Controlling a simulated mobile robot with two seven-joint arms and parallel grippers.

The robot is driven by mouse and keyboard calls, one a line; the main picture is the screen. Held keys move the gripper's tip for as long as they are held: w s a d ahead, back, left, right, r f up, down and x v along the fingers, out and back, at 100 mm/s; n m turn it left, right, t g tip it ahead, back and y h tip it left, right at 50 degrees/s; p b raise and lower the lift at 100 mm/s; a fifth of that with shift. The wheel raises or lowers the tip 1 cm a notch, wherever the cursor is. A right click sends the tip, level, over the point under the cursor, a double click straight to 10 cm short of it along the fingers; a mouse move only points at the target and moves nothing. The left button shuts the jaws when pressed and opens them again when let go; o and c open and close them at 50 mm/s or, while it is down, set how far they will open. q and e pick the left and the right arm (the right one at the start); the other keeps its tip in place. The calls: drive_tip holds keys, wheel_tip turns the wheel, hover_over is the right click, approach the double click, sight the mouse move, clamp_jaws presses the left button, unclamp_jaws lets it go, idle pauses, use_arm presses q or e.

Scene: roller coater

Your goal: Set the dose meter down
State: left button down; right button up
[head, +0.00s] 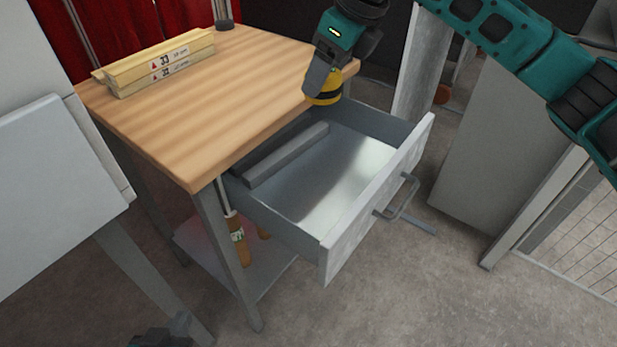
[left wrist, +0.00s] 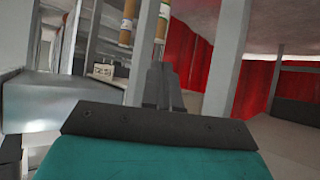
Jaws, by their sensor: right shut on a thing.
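The dose meter (head: 325,92) is a small yellow and black round thing. My right gripper (head: 318,84) is shut on it, at the right corner of the wooden tabletop and over the back end of the open drawer. The gripper hides part of it, and I cannot tell whether it touches anything below. My left gripper (left wrist: 163,68) is low, away from the tabletop; its fingers look closed together with nothing between them. Only a bit of my left arm shows at the bottom left of the head view.
The workbench (head: 215,95) carries stacked wooden strips (head: 158,64) at its back left; most of its top is clear. The pulled-out drawer (head: 320,185) holds a long grey bar (head: 287,155) and has free floor. Wooden-handled tools (head: 238,240) hang under the bench.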

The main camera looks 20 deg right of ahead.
drive_tip(key=m+b, duration=0.1)
drive_tip(key=m, duration=0.1)
drive_tip(key=w+f+m+h, duration=0.1)
drive_tip(key=m, duration=0.1)
drive_tip(key=w+m+t+h+b, duration=0.1)
drive_tip(key=shift+f+m+b, duration=0.2)
drive_tip(key=shift+m+b, duration=0.1)
drive_tip(key=shift+m, duration=0.1)
drive_tip(key=shift+w+d+m+h+b, duration=0.2)
drive_tip(key=shift+w+m+h+b, duration=0.15)
drive_tip(key=shift+m, duration=0.55)
drive_tip(key=shift+f+m, duration=0.3)
drive_tip(key=b, duration=0.3)
approach(317, 169)
drive_tip(key=shift+w+a+r, duration=0.1)
drive_tip(key=shift+w+r, duration=0.1)
drive_tip(key=shift+w, duration=0.6)
drive_tip(key=shift+f, duration=0.45)
wheel_tip(317, 169, down, 4)
drive_tip(key=shift+r+b, duration=0.1)
drive_tip(key=shift+b, duration=0.45)
